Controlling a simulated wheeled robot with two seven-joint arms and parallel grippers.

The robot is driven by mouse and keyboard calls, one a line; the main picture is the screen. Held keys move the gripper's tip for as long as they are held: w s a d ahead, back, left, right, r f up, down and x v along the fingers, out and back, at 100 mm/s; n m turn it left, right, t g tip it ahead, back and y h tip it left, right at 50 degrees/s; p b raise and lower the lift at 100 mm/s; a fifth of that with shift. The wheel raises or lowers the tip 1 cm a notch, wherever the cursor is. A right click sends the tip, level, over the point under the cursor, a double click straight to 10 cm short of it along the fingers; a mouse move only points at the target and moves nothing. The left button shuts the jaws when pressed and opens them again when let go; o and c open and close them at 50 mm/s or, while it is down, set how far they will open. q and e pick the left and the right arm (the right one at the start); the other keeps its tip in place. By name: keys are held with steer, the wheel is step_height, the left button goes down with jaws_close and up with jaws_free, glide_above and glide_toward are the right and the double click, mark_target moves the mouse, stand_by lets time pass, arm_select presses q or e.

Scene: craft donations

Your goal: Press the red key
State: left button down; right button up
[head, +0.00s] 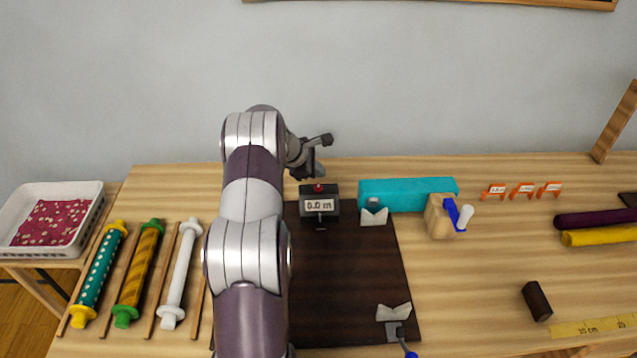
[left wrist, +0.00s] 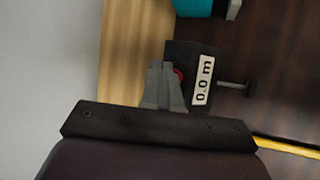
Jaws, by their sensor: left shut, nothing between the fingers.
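The red key (head: 318,187) sits on top of a small dark box (head: 333,207) whose white display reads "0.0 m". In the left wrist view the red key (left wrist: 179,75) is partly hidden behind my fingers, and the box's display (left wrist: 203,80) shows beside it. My left gripper (head: 317,171) is shut and empty, just above and close to the key. Its closed grey fingers (left wrist: 163,84) overlap the key in the wrist view; I cannot tell whether they touch it. My right gripper is not in view.
The box stands on a dark board (head: 360,285) with grey V-shaped holders (head: 393,314). A turquoise block (head: 410,194) and a wooden piece with a blue crank (head: 440,217) stand to the right. Fabric-wrapped rolls (head: 140,272) lie left, near a white tray (head: 90,222).

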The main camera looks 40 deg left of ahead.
mark_target(318, 187)
arm_select(q)
step_height(318, 187, up, 4)
steer(key=shift+f+p, duration=0.25)
steer(key=shift+p, duration=0.8)
steer(key=shift+f, duration=0.1)
